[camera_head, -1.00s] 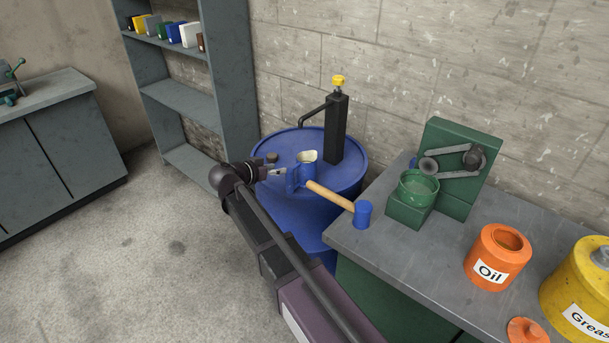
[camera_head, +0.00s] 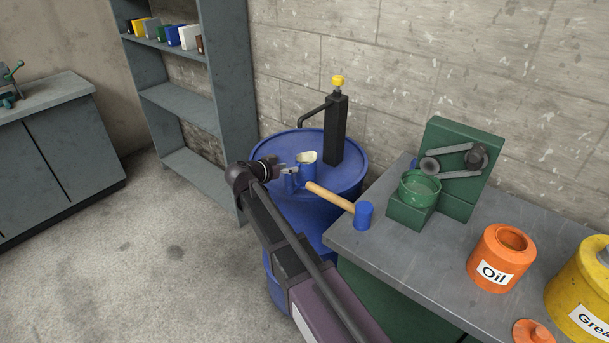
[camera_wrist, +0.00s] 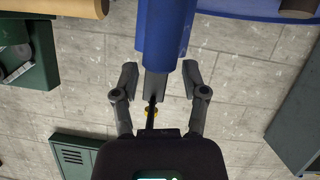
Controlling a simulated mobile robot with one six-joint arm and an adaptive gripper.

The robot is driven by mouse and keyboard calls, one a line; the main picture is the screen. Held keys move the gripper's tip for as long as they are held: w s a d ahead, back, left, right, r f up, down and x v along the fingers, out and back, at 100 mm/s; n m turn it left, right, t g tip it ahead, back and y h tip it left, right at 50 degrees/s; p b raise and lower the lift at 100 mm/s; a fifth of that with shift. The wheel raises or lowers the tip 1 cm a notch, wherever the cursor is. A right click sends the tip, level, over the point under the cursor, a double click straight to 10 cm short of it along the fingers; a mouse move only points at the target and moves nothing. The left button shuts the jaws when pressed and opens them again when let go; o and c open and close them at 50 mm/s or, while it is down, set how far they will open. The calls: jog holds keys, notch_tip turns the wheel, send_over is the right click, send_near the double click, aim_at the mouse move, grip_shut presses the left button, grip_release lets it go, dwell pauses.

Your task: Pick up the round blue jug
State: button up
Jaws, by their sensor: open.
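The round blue jug (camera_head: 308,170), with a pale inside, stands upright on the blue drum (camera_head: 340,185) in the head view. A blue part on its left, apparently its handle (camera_head: 289,179), faces my gripper (camera_head: 284,171). In the wrist view, a blue upright piece, likely that handle (camera_wrist: 163,38), reaches down between the tips of my gripper (camera_wrist: 160,76). The fingers are open, one on each side, with gaps visible. The jug's body is hard to make out in the wrist view.
A black pump (camera_head: 337,130) with a yellow knob rises behind the jug. A mallet (camera_head: 330,196) lies at its right, across to the bench (camera_head: 425,250). Shelves (camera_head: 180,100) stand left.

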aim_at(301, 174)
jog(key=shift+b+x, duration=0.4)
jog(key=shift+x, duration=1.2)
jog(key=shift+s, duration=0.1)
grip_shut()
